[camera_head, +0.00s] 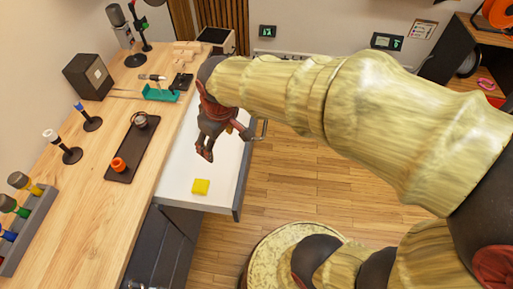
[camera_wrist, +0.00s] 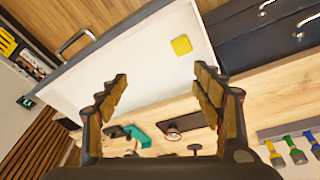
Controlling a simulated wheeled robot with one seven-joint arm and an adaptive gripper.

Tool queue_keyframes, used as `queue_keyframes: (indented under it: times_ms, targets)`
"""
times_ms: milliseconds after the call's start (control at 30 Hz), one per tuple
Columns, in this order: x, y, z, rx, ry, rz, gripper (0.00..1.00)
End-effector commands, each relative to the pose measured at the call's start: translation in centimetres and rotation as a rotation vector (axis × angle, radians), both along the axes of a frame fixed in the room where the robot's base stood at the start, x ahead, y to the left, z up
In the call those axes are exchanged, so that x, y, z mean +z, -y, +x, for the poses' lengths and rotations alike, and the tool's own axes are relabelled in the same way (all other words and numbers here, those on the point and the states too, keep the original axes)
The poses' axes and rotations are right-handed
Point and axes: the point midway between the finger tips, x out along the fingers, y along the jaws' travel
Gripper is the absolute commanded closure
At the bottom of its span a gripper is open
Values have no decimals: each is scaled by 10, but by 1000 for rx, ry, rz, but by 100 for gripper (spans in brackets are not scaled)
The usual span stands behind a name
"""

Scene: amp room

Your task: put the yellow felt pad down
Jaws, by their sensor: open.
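The yellow felt pad (camera_head: 201,187) lies flat on the white floor of the open drawer (camera_head: 222,168), toward the drawer's near end. It also shows in the wrist view (camera_wrist: 181,45), beyond the fingertips and apart from them. My gripper (camera_head: 206,150) hangs over the drawer, farther back than the pad in the head view. In the wrist view its two fingers (camera_wrist: 163,82) are spread wide with nothing between them.
A wooden workbench (camera_head: 115,200) runs along the left of the drawer. It carries a dark tray (camera_head: 128,165) with an orange item, a teal holder (camera_head: 160,94), a black box (camera_head: 88,77) and a rack (camera_head: 28,230) of colored-handled tools. Wooden floor (camera_head: 300,185) lies right of the drawer.

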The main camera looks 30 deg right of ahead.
Motion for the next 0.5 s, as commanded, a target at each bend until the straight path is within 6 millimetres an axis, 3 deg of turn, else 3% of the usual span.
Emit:
queue_keyframes:
  times_ms: [33, 100, 200, 333, 500]
  targets:
    - [21, 11, -17, -61, 42, 16, 34]
    - [42, 23, -42, -146, 87, 39, 34]
    - [62, 37, -75, -252, 143, 72, 34]
    - [74, 48, -106, -354, 196, 105, 34]
    - [78, 53, -124, -413, 226, 125, 34]
